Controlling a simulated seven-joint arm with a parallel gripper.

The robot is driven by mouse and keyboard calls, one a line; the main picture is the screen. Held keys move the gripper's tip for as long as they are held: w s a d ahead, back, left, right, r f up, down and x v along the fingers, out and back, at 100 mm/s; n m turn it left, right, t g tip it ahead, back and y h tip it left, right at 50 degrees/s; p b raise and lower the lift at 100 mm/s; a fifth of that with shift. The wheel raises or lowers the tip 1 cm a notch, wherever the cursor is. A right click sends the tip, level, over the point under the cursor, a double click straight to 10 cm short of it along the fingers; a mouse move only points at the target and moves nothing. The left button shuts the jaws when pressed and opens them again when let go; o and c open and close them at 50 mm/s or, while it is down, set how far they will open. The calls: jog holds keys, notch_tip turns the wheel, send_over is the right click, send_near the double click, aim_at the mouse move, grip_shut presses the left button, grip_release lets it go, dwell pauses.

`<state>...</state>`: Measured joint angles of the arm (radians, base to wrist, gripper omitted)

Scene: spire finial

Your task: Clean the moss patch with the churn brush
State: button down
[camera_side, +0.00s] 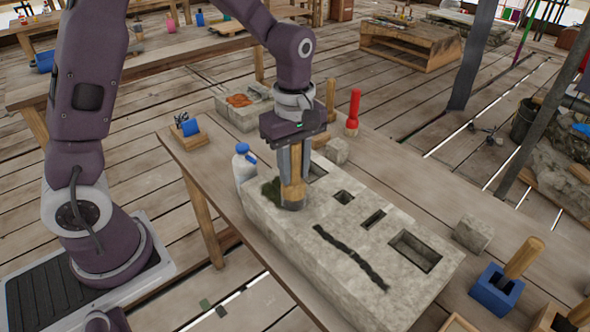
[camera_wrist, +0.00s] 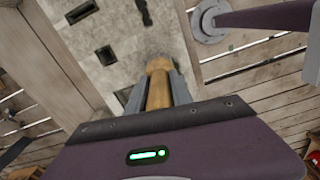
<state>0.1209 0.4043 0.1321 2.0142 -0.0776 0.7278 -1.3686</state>
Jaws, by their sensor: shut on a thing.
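My gripper (camera_side: 293,175) is shut on the wooden handle of the churn brush (camera_side: 292,192), which is held upright with its grey lower end at the top of the large stone block (camera_side: 340,245). The moss patch (camera_side: 272,190) is a dark green area on the block's top, just left of the brush. I cannot tell whether the bristles touch the stone. In the wrist view the brush handle (camera_wrist: 158,85) runs between the fingers, and the moss patch is not clearly seen there.
The block has several square recesses and a long dark groove (camera_side: 350,255). A white bottle with a blue cap (camera_side: 243,165) stands at its left end. A red torch-shaped object (camera_side: 353,112) and small stone cubes (camera_side: 473,233) stand nearby. A blue holder (camera_side: 496,290) is at the right.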

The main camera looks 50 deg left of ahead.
jog(key=shift+a+f, duration=0.1)
jog(key=shift+a, duration=4)
jog(key=shift+w+a, duration=0.1)
jog(key=shift+w, duration=0.55)
jog(key=shift+d, duration=3.3)
jog(key=shift+w+d, duration=0.1)
jog(key=shift+d, duration=1.35)
notch_tip(320, 180, up, 7)
